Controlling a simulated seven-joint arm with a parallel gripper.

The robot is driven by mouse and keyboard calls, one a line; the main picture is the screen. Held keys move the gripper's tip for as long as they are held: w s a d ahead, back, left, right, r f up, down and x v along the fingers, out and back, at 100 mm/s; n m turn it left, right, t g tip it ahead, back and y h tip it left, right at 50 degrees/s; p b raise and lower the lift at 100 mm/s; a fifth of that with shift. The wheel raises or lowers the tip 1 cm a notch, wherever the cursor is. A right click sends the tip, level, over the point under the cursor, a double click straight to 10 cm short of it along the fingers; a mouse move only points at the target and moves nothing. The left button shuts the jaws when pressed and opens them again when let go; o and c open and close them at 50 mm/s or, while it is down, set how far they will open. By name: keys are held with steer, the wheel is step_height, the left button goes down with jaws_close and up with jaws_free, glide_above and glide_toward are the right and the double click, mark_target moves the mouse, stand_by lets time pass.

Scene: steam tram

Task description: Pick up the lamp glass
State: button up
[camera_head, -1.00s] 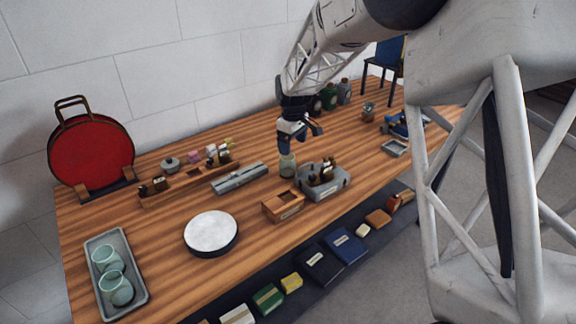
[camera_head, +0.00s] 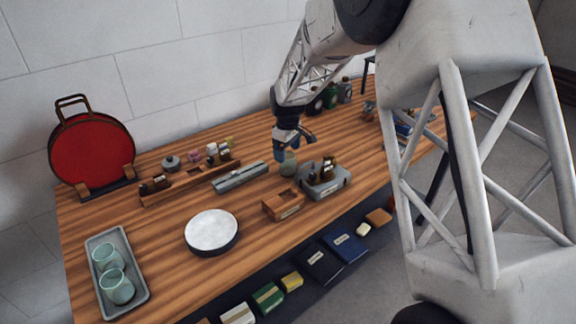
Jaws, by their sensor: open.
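A greenish clear glass (camera_head: 288,167), which looks like the lamp glass, stands upright on the wooden table between the long grey case and the grey holder.
A grey holder with dark bottles (camera_head: 331,186) and a wooden box (camera_head: 283,206) stand close to the glass. The long grey case (camera_head: 240,177) lies to its left. A round white-topped drum (camera_head: 211,230) and red round case (camera_head: 92,150) are farther left.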

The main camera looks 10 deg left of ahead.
mark_target(288, 162)
steer(key=shift+f, duration=0.2)
steer(key=shift+w+d+f, duration=0.1)
steer(key=shift+d+f, duration=0.05)
steer(key=shift+f, duration=2.35)
steer(key=shift+c, duration=0.3)
steer(key=c, duration=1)
